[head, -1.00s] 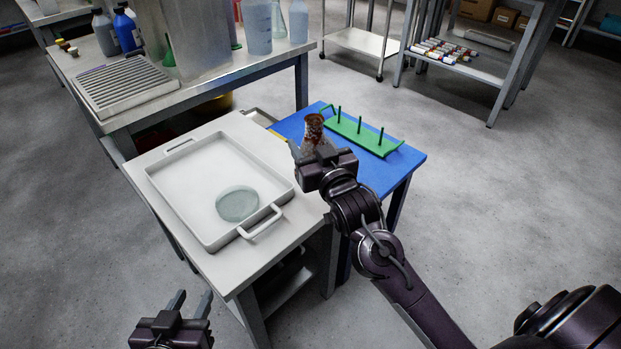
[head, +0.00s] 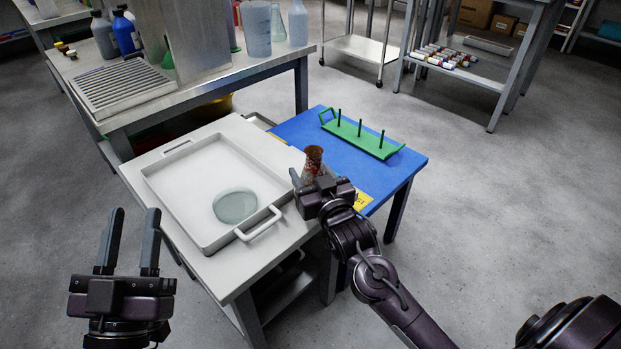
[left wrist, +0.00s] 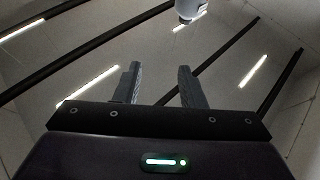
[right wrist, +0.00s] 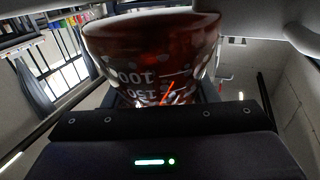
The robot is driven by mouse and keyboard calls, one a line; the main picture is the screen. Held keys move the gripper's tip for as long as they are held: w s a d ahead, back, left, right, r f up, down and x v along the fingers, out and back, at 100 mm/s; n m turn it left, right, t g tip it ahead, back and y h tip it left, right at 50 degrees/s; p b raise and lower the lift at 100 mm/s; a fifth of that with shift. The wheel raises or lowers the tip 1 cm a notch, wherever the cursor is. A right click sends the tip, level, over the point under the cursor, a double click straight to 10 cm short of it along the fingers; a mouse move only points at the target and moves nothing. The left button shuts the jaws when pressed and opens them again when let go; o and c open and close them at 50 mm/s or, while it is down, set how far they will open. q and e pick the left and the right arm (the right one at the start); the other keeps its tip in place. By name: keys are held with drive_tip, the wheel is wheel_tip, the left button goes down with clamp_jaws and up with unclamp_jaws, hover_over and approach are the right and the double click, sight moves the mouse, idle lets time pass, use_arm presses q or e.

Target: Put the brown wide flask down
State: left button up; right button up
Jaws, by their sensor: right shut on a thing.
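The brown wide flask (head: 313,162) is in my right gripper (head: 308,182), near the seam between the white table and the blue table in the head view. Its brown rim stands up above the jaws and its lower part is hidden by the gripper. In the right wrist view the flask (right wrist: 150,50) fills the space ahead, with white volume marks on it. I cannot tell whether its base touches a surface. My left gripper (head: 128,240) is open and empty, left of the white table; it also shows open in the left wrist view (left wrist: 158,85).
A white tray (head: 165,205) with a round glass dish (head: 236,205) lies on the white table (head: 240,275). A green pegged rack (head: 362,137) stands at the back of the blue tabletop (head: 300,127). Blue surface is clear in front of the rack. A yellow label (head: 362,201) lies at its front edge.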

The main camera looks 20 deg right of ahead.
use_arm(q)
drive_tip(key=shift+s+a+r+t, duration=0.1)
drive_tip(key=shift+s+r+t, duration=0.15)
drive_tip(key=shift+r, duration=0.25)
drive_tip(key=shift+s+a+r+t, duration=0.1)
drive_tip(key=shift+r+t, duration=0.15)
drive_tip(key=shift+r, duration=0.25)
use_arm(e)
drive_tip(key=shift+f, duration=0.4)
drive_tip(key=o, duration=1.1)
drive_tip(key=shift+f, duration=0.15)
